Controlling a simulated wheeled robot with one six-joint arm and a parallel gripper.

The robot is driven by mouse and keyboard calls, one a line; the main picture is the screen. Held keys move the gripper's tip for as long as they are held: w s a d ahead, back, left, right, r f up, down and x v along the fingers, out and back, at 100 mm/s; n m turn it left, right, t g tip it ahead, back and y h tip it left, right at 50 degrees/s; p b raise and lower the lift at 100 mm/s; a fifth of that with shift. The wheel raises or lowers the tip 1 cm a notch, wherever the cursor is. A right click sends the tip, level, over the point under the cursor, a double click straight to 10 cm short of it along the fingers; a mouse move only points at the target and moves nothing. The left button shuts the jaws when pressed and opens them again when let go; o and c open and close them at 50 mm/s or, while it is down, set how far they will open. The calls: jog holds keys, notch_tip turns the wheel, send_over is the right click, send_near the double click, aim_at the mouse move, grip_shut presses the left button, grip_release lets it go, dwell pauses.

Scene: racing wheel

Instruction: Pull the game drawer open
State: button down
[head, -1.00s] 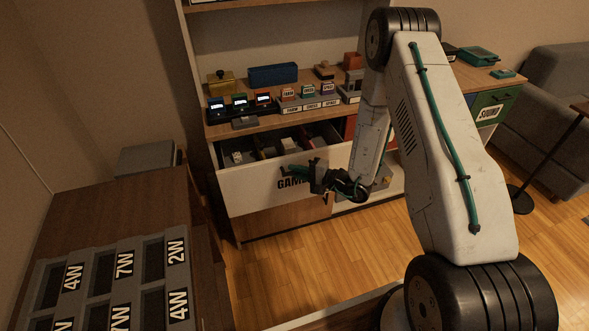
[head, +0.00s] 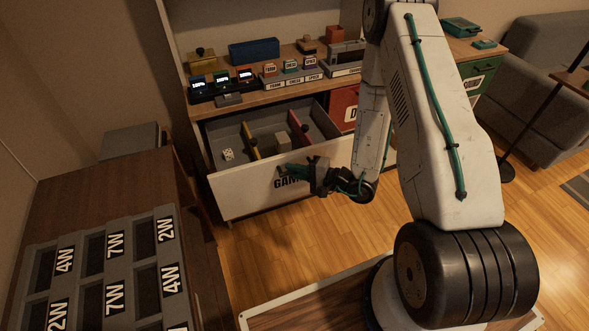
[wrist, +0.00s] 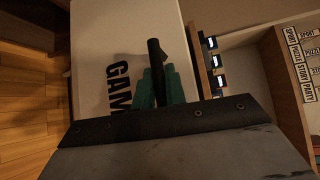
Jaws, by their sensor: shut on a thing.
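The game drawer (head: 245,192) has a pale front with black "GAME" lettering, partly hidden by my gripper. It stands well out from the cabinet, and its inside shows, with a white die, a pale block and red and yellow dividers. My gripper (head: 287,171) is at the upper part of the drawer front. In the wrist view, the green fingers of my gripper (wrist: 160,88) are shut around the dark bar handle (wrist: 155,55) on the drawer front (wrist: 110,35).
A red drawer (head: 343,108) is right of the game drawer. The shelf (head: 265,92) above holds small screens, labelled blocks and a blue box (head: 254,49). A dark table with a labelled grey tray (head: 100,265) stands at left. Wooden floor (head: 262,250) is open before the drawer.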

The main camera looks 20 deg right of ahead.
jog(key=shift+d, duration=0.1)
jog(key=c, duration=1.5)
grip_release()
jog(key=shift+o, duration=0.2)
jog(key=v, duration=0.7)
jog(key=shift+s+d, duration=0.2)
jog(key=shift+s, duration=0.1)
